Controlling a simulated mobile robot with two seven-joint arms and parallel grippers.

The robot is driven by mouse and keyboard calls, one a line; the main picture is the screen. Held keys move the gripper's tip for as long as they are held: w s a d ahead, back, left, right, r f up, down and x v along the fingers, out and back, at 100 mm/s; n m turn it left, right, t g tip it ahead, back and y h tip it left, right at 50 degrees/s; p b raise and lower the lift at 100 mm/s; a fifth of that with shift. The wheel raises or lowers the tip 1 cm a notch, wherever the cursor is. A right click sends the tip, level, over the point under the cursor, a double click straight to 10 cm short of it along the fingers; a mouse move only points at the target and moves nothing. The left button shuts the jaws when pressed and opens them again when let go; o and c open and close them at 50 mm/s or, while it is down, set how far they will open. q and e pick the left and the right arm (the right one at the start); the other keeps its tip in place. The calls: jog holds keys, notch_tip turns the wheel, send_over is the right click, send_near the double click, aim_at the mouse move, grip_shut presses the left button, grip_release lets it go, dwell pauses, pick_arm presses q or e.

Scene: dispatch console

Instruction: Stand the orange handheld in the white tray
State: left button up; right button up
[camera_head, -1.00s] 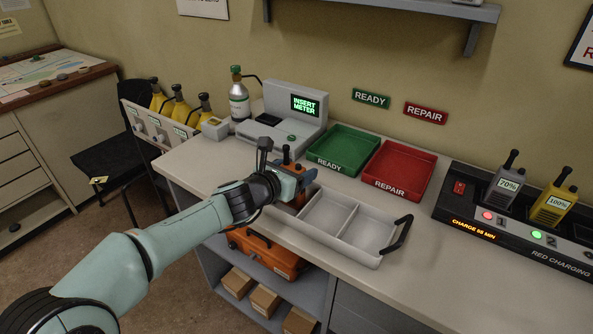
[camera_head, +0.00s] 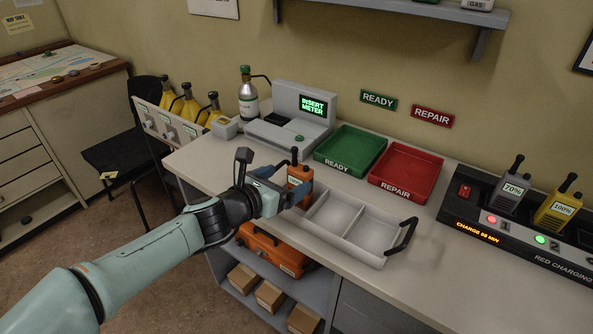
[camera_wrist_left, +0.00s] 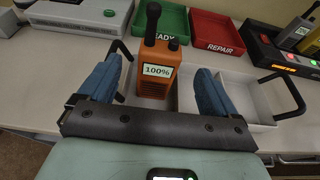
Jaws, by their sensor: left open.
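The orange handheld (camera_head: 298,173) stands upright, with a dark antenna and a 100% label that reads in the left wrist view (camera_wrist_left: 157,72). It appears to be in the left compartment of the white tray (camera_head: 376,262), though my gripper hides its base in the head view. My left gripper (camera_head: 297,182) is open, its blue fingers one on each side of the handheld with gaps visible in the left wrist view (camera_wrist_left: 158,82). The tray's other two compartments are empty. My right gripper is not in view.
Behind the tray are a green READY bin (camera_head: 350,152) and a red REPAIR bin (camera_head: 407,178). A meter station (camera_head: 301,122) is at back left. The charger (camera_head: 475,222) at right holds a grey and a yellow handheld. The tray's dark handle (camera_head: 405,236) sticks up.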

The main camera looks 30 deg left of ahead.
pick_arm(q)
jog(key=v, duration=0.3)
jog(key=shift+s+r+p, duration=0.1)
jog(key=shift+s+p, duration=0.15)
jog(key=shift+p, duration=0.15)
